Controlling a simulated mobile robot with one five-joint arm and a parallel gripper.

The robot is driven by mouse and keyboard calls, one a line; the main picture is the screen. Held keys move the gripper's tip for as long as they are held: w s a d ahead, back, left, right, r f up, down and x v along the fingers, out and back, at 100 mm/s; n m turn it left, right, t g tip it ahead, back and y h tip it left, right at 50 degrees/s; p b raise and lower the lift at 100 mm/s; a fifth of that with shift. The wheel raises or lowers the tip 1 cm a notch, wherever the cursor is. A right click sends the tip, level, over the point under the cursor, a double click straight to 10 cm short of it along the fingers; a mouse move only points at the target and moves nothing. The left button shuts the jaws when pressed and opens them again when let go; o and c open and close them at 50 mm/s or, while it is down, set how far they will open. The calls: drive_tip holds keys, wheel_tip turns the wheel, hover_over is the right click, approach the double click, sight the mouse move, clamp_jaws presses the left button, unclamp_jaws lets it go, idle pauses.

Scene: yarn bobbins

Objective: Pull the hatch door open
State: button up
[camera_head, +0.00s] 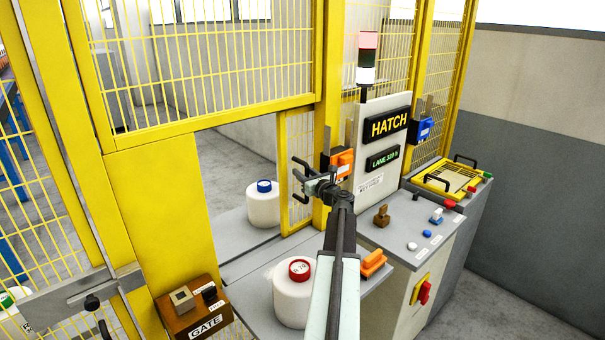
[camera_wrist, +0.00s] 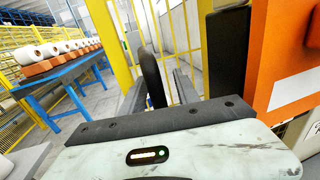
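The hatch door (camera_head: 300,165) is a narrow yellow-framed mesh panel at the right side of the hatch opening, seen at a steep angle. The opening left of it is clear to see through. My gripper (camera_head: 308,186) is at the door, in front of its mesh. A dark upright bar (camera_wrist: 150,78), which looks like the door's handle, stands just beyond my gripper in the wrist view, near grey finger parts (camera_wrist: 184,88). The views do not show clearly whether my fingers are shut on it. Yellow mesh (camera_wrist: 180,35) is close behind.
An orange device (camera_wrist: 285,60) stands close at my gripper's right. White bobbins with a red cap (camera_head: 294,294) and a blue cap (camera_head: 264,208) stand on the shelf. The HATCH panel (camera_head: 376,150) is to the right. A brown GATE box (camera_head: 193,308) is at lower left.

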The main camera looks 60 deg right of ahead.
drive_tip(key=shift+w+a, duration=0.1)
drive_tip(key=shift+w, duration=0.1)
drive_tip(key=shift+s, duration=0.1)
drive_tip(key=v, duration=0.7)
drive_tip(key=shift+s+a, duration=0.2)
drive_tip(key=shift+s, duration=0.1)
